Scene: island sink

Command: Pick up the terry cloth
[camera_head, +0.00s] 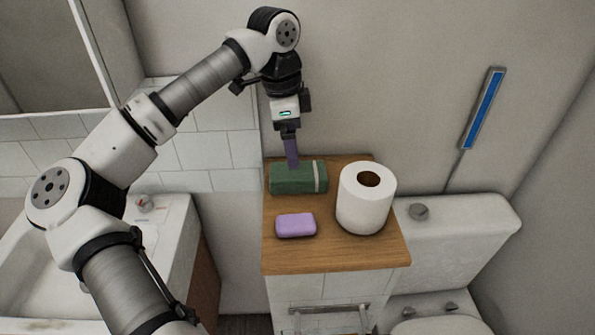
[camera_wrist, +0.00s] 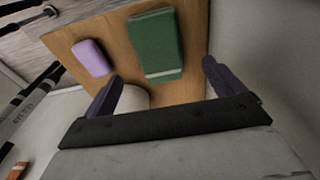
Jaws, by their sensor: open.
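The terry cloth (camera_head: 292,179) is a green folded bundle with a pale stripe near its right end. It lies on the wooden counter top (camera_head: 283,258), towards the back. In the wrist view the green cloth (camera_wrist: 154,40) lies beyond and between the fingers, with its striped end nearest. My gripper (camera_head: 292,160) points down over the cloth's back edge in the head view. Its purple fingers (camera_wrist: 164,84) are apart and nothing is between them. I cannot tell from the head view whether a fingertip touches the cloth.
A purple soap bar (camera_head: 295,225) lies in front of the cloth. A white paper roll (camera_head: 364,205) stands upright to its right. A sink (camera_head: 165,225) is at left and a toilet tank (camera_head: 465,235) at right. The wall is close behind the counter.

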